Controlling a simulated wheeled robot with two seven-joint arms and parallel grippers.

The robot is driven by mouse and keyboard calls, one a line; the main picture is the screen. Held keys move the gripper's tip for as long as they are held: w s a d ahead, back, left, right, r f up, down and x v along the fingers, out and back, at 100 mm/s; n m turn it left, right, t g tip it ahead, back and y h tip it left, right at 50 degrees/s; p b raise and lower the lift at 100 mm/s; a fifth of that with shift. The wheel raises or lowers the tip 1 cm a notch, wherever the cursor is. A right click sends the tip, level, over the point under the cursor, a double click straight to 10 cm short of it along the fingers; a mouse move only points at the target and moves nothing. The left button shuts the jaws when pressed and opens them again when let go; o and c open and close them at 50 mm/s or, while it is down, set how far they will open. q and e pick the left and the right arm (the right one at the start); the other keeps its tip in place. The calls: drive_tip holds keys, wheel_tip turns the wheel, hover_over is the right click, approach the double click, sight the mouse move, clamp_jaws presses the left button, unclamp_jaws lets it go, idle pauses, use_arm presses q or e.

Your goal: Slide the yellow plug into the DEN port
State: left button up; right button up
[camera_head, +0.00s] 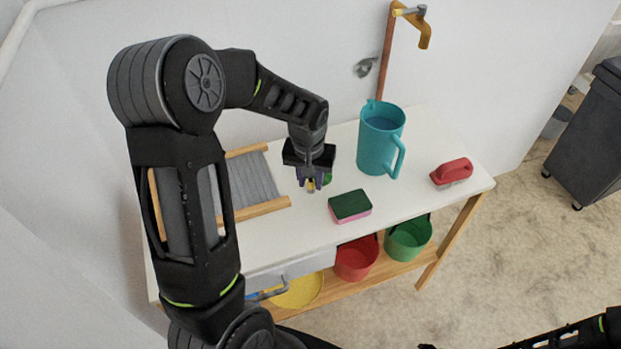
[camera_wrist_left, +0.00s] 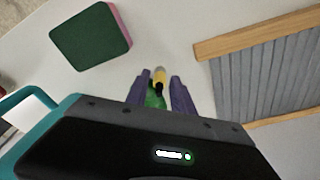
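My left gripper (camera_head: 311,186) is over the white table, pointing down, with purple fingers. In the left wrist view the fingers (camera_wrist_left: 160,82) stand apart, with a small yellow piece with a pale tip (camera_wrist_left: 159,77) between them and gaps at its sides. This may be the yellow plug; its yellow also shows between the fingers in the head view (camera_head: 311,187). A green piece (camera_wrist_left: 153,99) shows nearer the palm; I cannot tell whether it belongs to it. No port marked DEN can be made out. Part of my right arm shows at bottom right; its gripper is out of view.
A green and pink sponge (camera_head: 350,206) lies right of the gripper. A teal jug (camera_head: 380,138) and red brush (camera_head: 452,172) stand further right. A wood-framed grey washboard (camera_head: 250,182) lies left. Red (camera_head: 356,259) and green (camera_head: 408,238) buckets are below.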

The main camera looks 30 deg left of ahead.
use_arm(q)
drive_tip(key=shift+o, duration=0.8)
drive_tip(key=shift+r, duration=0.15)
wheel_tip(320, 180, up, 12)
drive_tip(key=s, duration=0.1)
drive_tip(key=shift+s+d, duration=0.2)
drive_tip(key=shift+d, duration=0.05)
